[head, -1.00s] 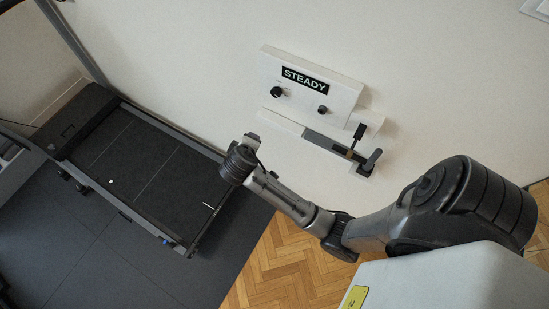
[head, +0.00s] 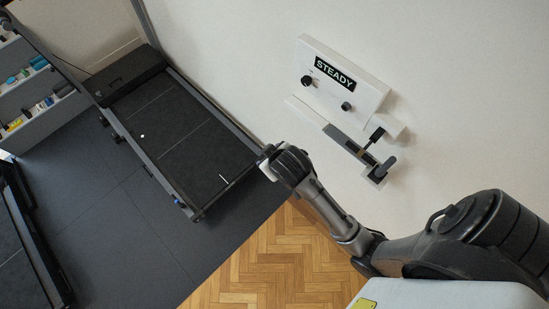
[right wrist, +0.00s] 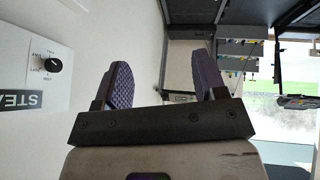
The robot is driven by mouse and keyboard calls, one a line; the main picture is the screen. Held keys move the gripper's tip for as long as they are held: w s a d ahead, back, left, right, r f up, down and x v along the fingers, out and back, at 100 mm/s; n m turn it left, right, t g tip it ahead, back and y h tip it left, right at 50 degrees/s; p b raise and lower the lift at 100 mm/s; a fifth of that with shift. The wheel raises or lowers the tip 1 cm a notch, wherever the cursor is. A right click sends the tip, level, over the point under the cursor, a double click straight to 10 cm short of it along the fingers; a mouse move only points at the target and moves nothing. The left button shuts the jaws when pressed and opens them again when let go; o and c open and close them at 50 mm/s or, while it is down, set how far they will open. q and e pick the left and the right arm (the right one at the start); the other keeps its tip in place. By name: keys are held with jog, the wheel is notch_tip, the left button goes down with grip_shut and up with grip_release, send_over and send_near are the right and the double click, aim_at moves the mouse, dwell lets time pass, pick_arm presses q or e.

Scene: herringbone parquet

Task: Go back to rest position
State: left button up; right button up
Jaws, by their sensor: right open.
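My right arm comes in from the right in the head view, bent in front of the wall. My right gripper (head: 266,158) is at its far end, small and partly hidden by the wrist, above the near end of a treadmill. In the right wrist view the right gripper (right wrist: 161,78) shows two purple textured fingers spread wide with nothing between them. The white wall panel labelled STEADY (head: 362,85) is to the right of the gripper and apart from it. My left gripper is in neither current view.
A treadmill (head: 185,135) stands on dark floor matting at left. Another dark machine (head: 22,225) is at the lower left edge. A shelf (head: 18,95) with small items is behind. Below the panel is a slider unit with black levers (head: 374,135). Parquet floor (head: 285,262) is open below the arm.

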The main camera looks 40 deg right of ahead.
jog(key=shift+s+a, duration=0.1)
dwell(0.4)
notch_tip(320, 180, up, 4)
jog(key=s+a+t+y+p, duration=0.1)
jog(key=s+a+y, duration=0.1)
jog(key=s+f+g+p, duration=0.2)
jog(key=s, duration=0.6)
jog(key=s+f+n+g+p, duration=0.1)
jog(key=s+g+p, duration=0.1)
jog(key=s, duration=0.6)
jog(key=shift+s+f+n+p, duration=0.3)
jog(key=shift+s+f+p, duration=0.05)
jog(key=shift+f, duration=0.05)
